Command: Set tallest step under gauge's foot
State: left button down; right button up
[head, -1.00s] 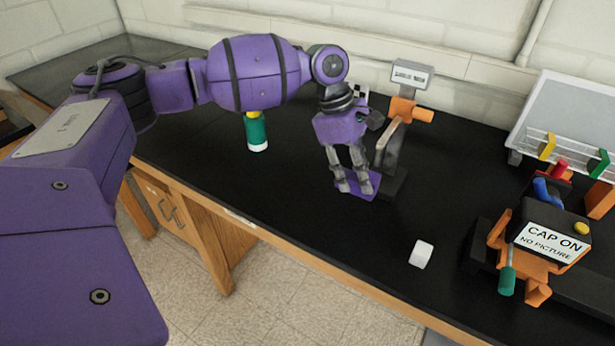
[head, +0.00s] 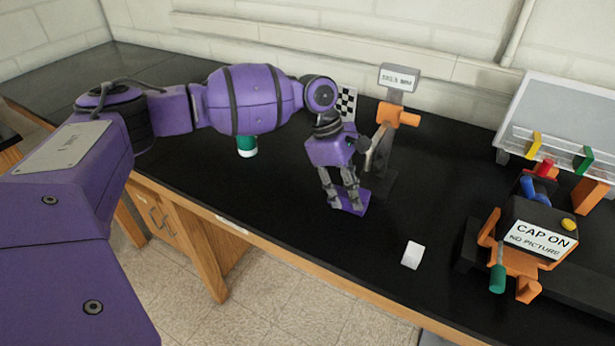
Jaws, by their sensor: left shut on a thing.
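The gauge (head: 397,100) stands upright toward the back, with a grey column, a display on top, an orange carriage (head: 398,116) and a dark base (head: 378,187). A light slanted arm, perhaps its foot, hangs from the carriage on the left, partly behind my gripper. My left gripper (head: 344,198) points down just left of and in front of the gauge's base. It is shut on a purple block (head: 353,205), low over the black bench. The fingers hide part of the block, and I cannot make out its steps. My right gripper is out of view.
A white block (head: 412,255) lies near the bench's (head: 290,215) front edge. A black-and-white checkered board (head: 346,103) stands behind the gripper. An orange fixture with a "CAP ON" box (head: 540,236) and a rack (head: 560,140) fill the right.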

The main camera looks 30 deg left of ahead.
pick_arm(q)
jog(key=c, duration=1.3)
grip_release()
jog(key=shift+w+r+b, duration=0.1)
jog(key=shift+r+b, duration=0.3)
jog(key=shift+r, duration=0.1)
jog(key=v, duration=1.2)
jog(key=shift+r+p, duration=0.1)
jog(key=shift+p, duration=0.25)
